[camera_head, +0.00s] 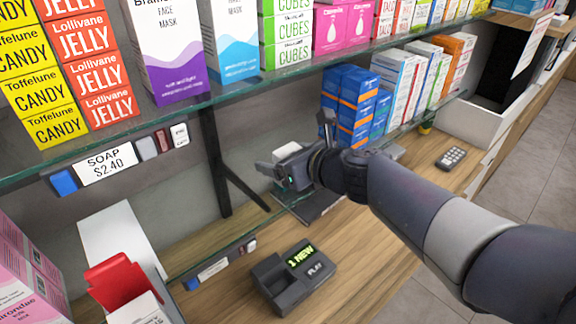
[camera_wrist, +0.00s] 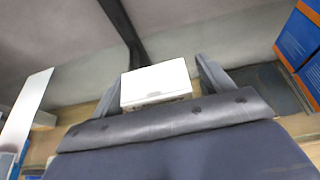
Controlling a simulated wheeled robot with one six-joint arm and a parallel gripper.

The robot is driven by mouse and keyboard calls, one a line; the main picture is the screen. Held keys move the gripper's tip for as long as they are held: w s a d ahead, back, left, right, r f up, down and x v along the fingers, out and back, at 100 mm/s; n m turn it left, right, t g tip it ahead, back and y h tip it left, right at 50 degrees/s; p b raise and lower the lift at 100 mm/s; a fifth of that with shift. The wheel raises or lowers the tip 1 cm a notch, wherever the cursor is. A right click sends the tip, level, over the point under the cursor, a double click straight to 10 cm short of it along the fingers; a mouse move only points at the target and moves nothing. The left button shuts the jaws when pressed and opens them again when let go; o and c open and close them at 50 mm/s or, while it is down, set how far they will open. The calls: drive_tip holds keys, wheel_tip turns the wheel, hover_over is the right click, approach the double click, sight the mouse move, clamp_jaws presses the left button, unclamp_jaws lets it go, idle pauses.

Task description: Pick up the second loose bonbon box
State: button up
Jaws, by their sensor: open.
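No box in view has a readable bonbon label. A small white box (camera_head: 287,150) shows at my gripper (camera_head: 293,146), in front of the grey back wall. In the wrist view this white box (camera_wrist: 156,83) lies between the two fingers of my gripper (camera_wrist: 157,76), and its printing cannot be read. The fingers stand apart on either side of it. I cannot tell whether either finger touches the box or what it rests on.
Blue and orange boxes (camera_head: 350,105) stand right of my gripper. An upper glass shelf (camera_head: 250,92) with candy, jelly and mask boxes runs above. A black answering machine (camera_head: 294,277) and a keypad handset (camera_head: 451,158) lie on the wooden counter (camera_head: 365,255). A red item (camera_head: 121,282) stands lower left.

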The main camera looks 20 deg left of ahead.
sight(284, 147)
drive_tip(key=shift+w+a, duration=0.1)
drive_tip(key=shift+a, duration=0.05)
drive_tip(key=shift+c, duration=0.4)
drive_tip(key=c, duration=1)
drive_tip(key=shift+o, duration=0.2)
drive_tip(key=shift+r, duration=0.35)
drive_tip(key=r+p, duration=0.1)
drive_tip(key=r, duration=0.2)
drive_tip(key=shift+d, duration=0.2)
drive_tip(key=s+d+b, duration=0.1)
drive_tip(key=s+d, duration=0.3)
drive_tip(key=d, duration=0.4)
drive_tip(key=s+d+b, duration=0.1)
drive_tip(key=s+d, duration=0.3)
drive_tip(key=d, duration=0.4)
drive_tip(key=shift+f, duration=0.15)
